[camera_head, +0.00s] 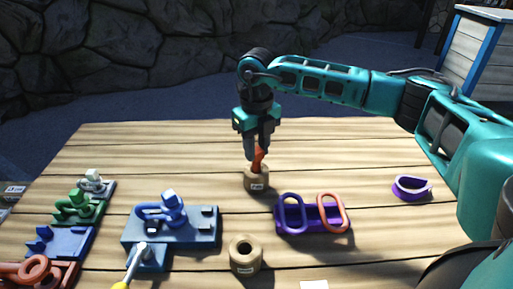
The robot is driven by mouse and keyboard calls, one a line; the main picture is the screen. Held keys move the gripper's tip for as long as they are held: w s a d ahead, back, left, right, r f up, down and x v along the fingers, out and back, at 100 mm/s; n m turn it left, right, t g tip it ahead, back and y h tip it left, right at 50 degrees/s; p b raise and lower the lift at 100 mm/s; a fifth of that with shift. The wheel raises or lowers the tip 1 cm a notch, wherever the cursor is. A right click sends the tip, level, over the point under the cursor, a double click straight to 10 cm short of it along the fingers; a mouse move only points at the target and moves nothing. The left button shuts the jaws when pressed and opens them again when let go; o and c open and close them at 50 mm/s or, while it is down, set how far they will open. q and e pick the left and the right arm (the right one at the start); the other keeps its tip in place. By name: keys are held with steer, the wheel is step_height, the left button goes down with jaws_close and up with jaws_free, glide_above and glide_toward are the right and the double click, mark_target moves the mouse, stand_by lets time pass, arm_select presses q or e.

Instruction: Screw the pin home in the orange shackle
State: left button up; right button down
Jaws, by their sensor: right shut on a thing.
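My right gripper (260,152) points down near the middle of the table. It is shut on a small orange-red piece (257,158), whose lower end is at the top of a tan cylinder (257,182). Whether this piece is the pin, and whether it touches the cylinder, I cannot tell. An orange-brown holder (60,277) with rounded orange loops (35,268) is at the lower left, partly cut off by the picture edge; it may carry the orange shackle. My left gripper is not in view.
A blue block (195,238) carries a lighter blue shackle-like part. Green, white and dark blue holders stand at left. A second tan cylinder (246,254) has a hole. A purple rack (312,229) holds purple and orange links; a purple ring (411,188) lies right.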

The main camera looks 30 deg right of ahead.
steer(key=shift+r+p, duration=0.45)
steer(key=shift+r, duration=2.2)
